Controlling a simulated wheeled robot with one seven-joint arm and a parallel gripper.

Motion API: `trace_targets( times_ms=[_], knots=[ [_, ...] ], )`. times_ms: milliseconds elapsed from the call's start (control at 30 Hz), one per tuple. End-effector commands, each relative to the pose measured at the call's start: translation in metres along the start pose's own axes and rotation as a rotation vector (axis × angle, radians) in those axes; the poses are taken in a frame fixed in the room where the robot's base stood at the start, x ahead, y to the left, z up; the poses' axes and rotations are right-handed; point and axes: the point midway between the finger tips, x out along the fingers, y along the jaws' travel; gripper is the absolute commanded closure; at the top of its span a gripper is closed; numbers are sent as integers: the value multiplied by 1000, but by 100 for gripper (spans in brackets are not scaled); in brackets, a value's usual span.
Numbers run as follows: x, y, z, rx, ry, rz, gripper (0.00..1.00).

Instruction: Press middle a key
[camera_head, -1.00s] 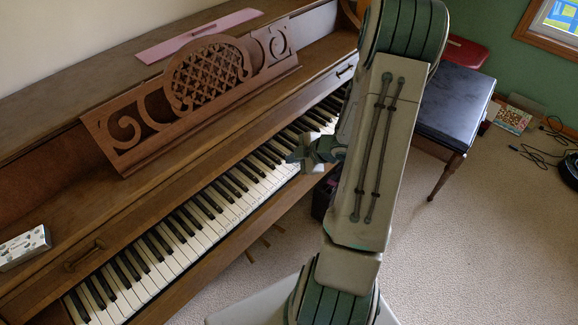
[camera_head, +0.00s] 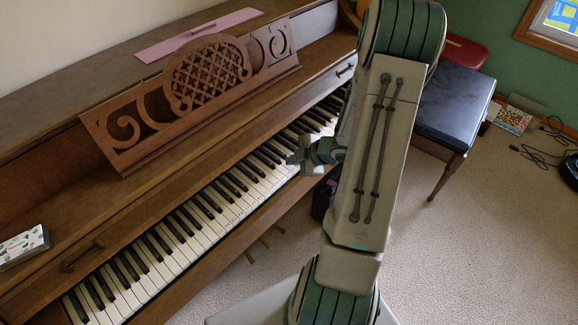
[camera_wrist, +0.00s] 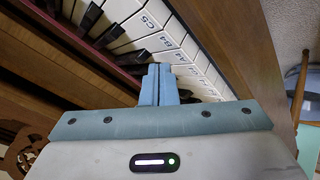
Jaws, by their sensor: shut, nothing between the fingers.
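The piano keyboard (camera_head: 205,215) runs diagonally across the head view. In the wrist view several white keys carry letter labels, with C5 (camera_wrist: 150,20) farthest up, then B4, then the A4 key (camera_wrist: 178,57) lower down. My gripper (camera_wrist: 158,68) is shut and empty, its two blue fingers side by side. Its tips overlap the keys just left of the A4 label in the wrist view; I cannot tell whether they touch a key. In the head view my gripper (camera_head: 293,160) is over the right part of the keyboard. The fingers hide parts of the keys below them.
A carved music stand (camera_head: 190,90) rises behind the keyboard, with a pink strip (camera_head: 198,35) on the piano top. A patterned box (camera_head: 22,246) lies at the left. A dark bench (camera_head: 458,105) stands at the right. Carpet in front is mostly clear.

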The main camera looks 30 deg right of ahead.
Motion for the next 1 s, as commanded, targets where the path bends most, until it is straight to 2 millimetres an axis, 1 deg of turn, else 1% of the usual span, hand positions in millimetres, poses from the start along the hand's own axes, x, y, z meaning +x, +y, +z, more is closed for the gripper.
trace_targets(
  times_ms=[1000],
  knots=[
    [9,-6,6,0,0,-1,100]
  ],
)
